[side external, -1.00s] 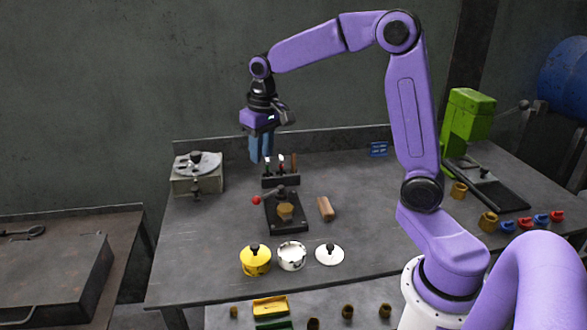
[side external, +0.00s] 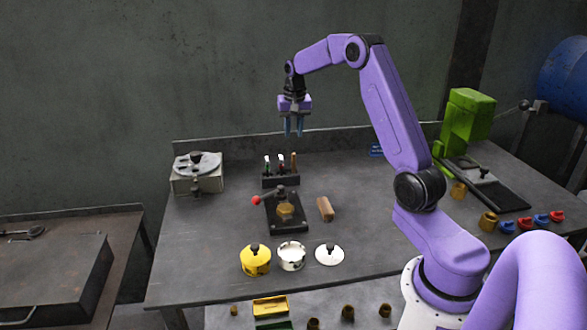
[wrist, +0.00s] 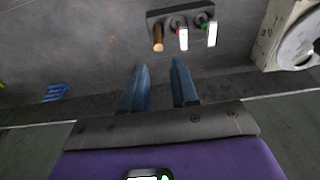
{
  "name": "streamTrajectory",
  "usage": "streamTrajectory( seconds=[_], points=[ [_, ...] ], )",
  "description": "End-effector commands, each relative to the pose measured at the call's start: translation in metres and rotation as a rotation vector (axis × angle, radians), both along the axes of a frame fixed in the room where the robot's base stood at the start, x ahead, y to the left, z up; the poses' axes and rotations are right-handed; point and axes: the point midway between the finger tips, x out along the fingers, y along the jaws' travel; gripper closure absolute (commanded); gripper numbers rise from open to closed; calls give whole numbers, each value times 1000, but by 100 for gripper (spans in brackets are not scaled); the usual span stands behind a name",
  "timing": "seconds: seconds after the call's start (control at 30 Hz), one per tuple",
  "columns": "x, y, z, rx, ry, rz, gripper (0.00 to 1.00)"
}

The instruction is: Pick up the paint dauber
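A small black holder (side external: 281,182) stands toward the back of the table with three upright items. They are a green-marked item with a white part (side external: 267,164), a red-marked one with a white part (side external: 281,162), and a brown wooden-looking stick (side external: 294,163). I cannot tell for certain which is the paint dauber. In the wrist view the brown stick (wrist: 158,40), the red-marked item (wrist: 181,36) and the green-marked item (wrist: 210,32) show beyond my fingertips. My gripper (side external: 293,135) points down, open and empty, above and behind the holder. Its blue fingers are apart in the wrist view (wrist: 160,66).
A small press (side external: 286,212) with a red-knobbed lever stands in front of the holder, beside a wooden block (side external: 325,209). A grey box with a round top (side external: 197,182) is left. Yellow and white pots stand at the front. A green machine (side external: 467,120) is right.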

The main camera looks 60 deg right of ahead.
Motion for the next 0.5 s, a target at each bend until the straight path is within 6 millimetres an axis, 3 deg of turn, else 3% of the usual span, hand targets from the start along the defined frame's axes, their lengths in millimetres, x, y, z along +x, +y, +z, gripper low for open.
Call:
streamTrajectory(
  seconds=[0.3,0.5],
  points=[
    [5,-6,-58,1,3,2,71],
    [8,-7,-75,0,1,2,71]
  ],
)
